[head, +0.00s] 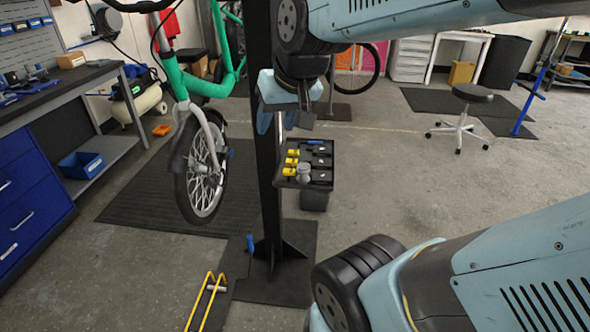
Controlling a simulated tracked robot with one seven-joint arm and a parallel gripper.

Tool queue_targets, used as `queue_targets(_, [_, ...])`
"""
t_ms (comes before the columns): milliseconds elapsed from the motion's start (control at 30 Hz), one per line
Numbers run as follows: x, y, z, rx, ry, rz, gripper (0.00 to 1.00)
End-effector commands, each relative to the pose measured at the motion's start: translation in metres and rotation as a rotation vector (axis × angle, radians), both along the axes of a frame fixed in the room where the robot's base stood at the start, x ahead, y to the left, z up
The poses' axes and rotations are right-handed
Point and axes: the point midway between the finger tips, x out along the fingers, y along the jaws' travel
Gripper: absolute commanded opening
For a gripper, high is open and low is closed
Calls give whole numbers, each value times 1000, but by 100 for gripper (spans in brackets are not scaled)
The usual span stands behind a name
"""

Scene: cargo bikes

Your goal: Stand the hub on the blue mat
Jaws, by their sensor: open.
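My gripper (286,122) hangs in the upper middle of the head view, pointing down beside the black stand post, with its fingers apart and nothing seen between them. Below it is a dark tray (320,186). A small grey, rounded piece that may be the hub (304,173) stands at the tray's near part, below and apart from my gripper. I cannot make out its details at this size. I cannot pick out a blue mat in this view; my arm covers part of the scene.
Yellow-handled tools (290,161) lie in the tray's left side. A black post (266,200) rises close beside it. A green bike with a front wheel (202,180) hangs at left. A yellow rack (207,302) stands in front. Open floor lies right, with a stool (470,95).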

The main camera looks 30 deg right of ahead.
Motion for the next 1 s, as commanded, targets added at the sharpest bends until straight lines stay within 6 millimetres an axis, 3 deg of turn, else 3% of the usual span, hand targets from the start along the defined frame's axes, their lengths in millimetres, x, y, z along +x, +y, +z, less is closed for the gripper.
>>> queue_targets(200, [64,15,-29,119,-13,-79,47])
queue_targets(500, [141,27,-82,232,-42,-241,47])
queue_targets(800, [201,27,-152,268,-81,-433,47])
queue_targets(1000, [230,20,-204,241,-128,-563,47])
